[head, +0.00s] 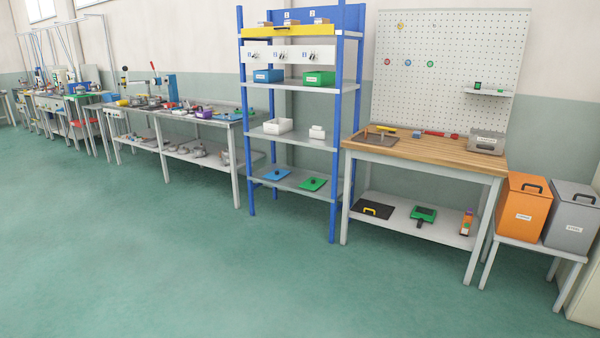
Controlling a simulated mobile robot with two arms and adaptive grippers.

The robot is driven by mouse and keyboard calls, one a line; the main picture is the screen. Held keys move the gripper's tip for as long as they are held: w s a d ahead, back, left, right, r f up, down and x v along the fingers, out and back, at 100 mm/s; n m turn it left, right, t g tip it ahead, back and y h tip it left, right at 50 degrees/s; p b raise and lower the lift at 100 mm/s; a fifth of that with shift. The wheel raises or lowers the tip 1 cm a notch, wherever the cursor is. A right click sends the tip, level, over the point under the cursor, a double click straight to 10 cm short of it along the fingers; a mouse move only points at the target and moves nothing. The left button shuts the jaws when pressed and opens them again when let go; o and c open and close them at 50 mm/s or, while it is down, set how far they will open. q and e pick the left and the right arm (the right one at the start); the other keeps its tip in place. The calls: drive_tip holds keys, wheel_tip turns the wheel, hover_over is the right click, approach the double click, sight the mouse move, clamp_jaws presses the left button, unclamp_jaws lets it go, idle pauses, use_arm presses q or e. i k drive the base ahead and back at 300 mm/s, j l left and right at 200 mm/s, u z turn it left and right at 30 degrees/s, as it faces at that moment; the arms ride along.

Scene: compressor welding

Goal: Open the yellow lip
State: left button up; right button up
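A long yellow strip or lip (287,32) runs across the front of the top level of the blue shelf rack (336,130). Brown blocks stand just above and behind it. A white panel (262,54) with three dark knobs or keys sits directly below it. From here I cannot tell how the lip is hinged or whether it is open. Neither of my grippers is in view.
A wooden-topped workbench (440,152) stands right of the rack, with orange (522,212) and grey (572,218) bins beside it. Metal benches (222,118) line the wall to the left. The green floor (190,270) in front is clear.

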sight(325, 29)
drive_tip(key=i+j+u, duration=0.4)
drive_tip(key=i, duration=0.6)
drive_tip(key=i+u, duration=0.35)
drive_tip(key=i, duration=0.65)
drive_tip(key=i+z, duration=0.1)
drive_tip(key=i, duration=0.5)
drive_tip(key=i+j+z, duration=0.1)
drive_tip(key=i, duration=0.45)
drive_tip(key=i+j+z, duration=0.1)
drive_tip(key=i, duration=0.5)
drive_tip(key=i+j+z, duration=0.1)
drive_tip(key=i+j, duration=0.2)
drive_tip(key=i, duration=0.25)
